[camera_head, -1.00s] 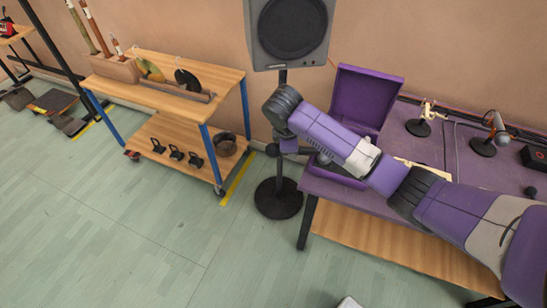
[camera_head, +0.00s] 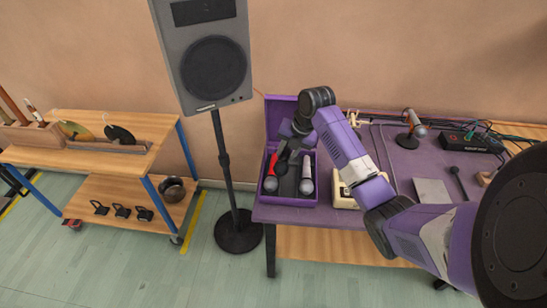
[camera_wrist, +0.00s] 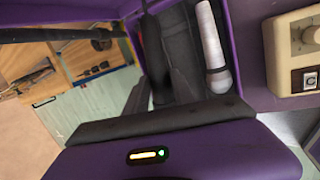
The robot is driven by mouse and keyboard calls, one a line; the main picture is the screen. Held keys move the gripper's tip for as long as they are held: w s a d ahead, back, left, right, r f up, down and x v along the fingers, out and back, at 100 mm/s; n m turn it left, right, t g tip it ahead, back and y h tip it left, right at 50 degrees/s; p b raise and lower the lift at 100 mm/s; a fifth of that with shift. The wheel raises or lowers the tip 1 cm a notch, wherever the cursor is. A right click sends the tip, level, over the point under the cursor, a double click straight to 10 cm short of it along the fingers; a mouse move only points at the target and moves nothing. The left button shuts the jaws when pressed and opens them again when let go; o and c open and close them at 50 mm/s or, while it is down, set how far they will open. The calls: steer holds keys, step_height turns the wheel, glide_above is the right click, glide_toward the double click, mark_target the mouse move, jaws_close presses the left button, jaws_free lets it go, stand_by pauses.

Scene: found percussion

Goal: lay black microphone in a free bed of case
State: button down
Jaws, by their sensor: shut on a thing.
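The purple case (camera_head: 314,204) stands open at the table's left end, its lid (camera_head: 277,114) raised at the back. A red-handled microphone with a grey head (camera_head: 270,184) lies in its left bed. A silver-grey microphone (camera_head: 307,178) lies in the right bed and also shows in the wrist view (camera_wrist: 213,50). My gripper (camera_head: 287,157) is over the dark middle part of the case, shut on a dark, long thing that looks like the black microphone (camera_wrist: 155,60). Much of it is hidden by the fingers. I cannot tell whether it touches the bed.
A cream box (camera_head: 342,192) stands just right of the case. Farther right are a microphone on a stand (camera_head: 411,130), a black round-headed item (camera_head: 458,180) and a black device (camera_head: 470,141). A loudspeaker (camera_head: 214,68) on a pole rises left of the case.

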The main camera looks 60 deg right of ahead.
steer(key=shift+s+d+r+n+y, duration=0.25)
steer(key=shift+s+d+n+y, duration=0.05)
steer(key=shift+s+d+n, duration=0.55)
steer(key=shift+w, duration=0.15)
steer(key=b, duration=0.8)
glide_toward(288, 176)
steer(key=shift+w+x, duration=0.15)
steer(key=shift+x, duration=1.1)
steer(key=shift+w+x, duration=0.1)
steer(key=shift+x, duration=1.15)
steer(key=c, duration=1)
jaws_free()
steer(key=shift+o, duration=0.2)
steer(key=shift+s, duration=0.1)
steer(key=shift+s+d+f, duration=0.1)
steer(key=v, duration=0.8)
steer(key=shift+w, duration=0.2)
